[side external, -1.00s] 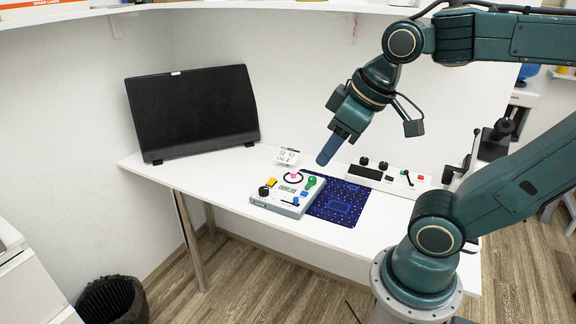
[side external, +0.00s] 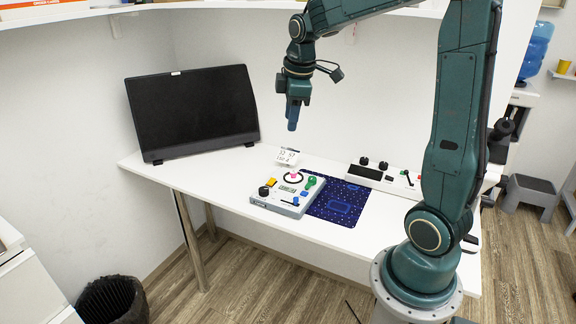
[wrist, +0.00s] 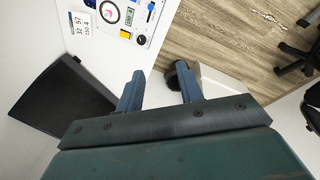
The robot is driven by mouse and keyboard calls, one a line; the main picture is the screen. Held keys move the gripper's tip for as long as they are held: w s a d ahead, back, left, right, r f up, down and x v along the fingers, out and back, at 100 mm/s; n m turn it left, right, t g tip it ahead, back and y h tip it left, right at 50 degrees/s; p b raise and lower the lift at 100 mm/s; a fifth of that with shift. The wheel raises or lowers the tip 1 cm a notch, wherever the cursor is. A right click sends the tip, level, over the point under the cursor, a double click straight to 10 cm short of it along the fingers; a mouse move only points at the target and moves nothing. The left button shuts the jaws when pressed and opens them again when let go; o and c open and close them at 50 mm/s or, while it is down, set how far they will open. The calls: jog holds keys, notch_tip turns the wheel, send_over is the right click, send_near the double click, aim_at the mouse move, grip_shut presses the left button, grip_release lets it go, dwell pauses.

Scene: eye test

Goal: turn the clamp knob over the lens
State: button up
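No part is clearly marked as a clamp knob or a lens. A white control box (side external: 268,205) lies on the table. On its top a black ring surrounds a small pink part (side external: 293,177); I cannot tell whether this is the clamp knob. A black round knob (side external: 264,191) sits at the box's left. My gripper (side external: 292,127) hangs well above the table, pointing down, behind and above the box. In the wrist view its fingers (wrist: 159,68) are apart with nothing between them.
The box also carries a green lever (side external: 310,183), a yellow button (side external: 271,182) and a blue slider (side external: 296,201). A numbered card (side external: 287,156) stands behind. A blue mat (side external: 338,205) and a second panel (side external: 395,182) lie right. A black monitor (side external: 192,110) stands left.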

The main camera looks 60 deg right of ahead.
jog(key=w+d+f+n+g, duration=0.1)
jog(key=w+d+f+n, duration=0.2)
jog(key=d+f, duration=0.55)
jog(key=n+g+y, duration=0.1)
jog(key=n, duration=0.2)
send_over(312, 178)
notch_tip(312, 178, down, 8)
jog(key=shift+d+f, duration=0.1)
jog(key=shift+f, duration=0.1)
notch_tip(312, 178, down, 14)
jog(key=shift+r, duration=0.2)
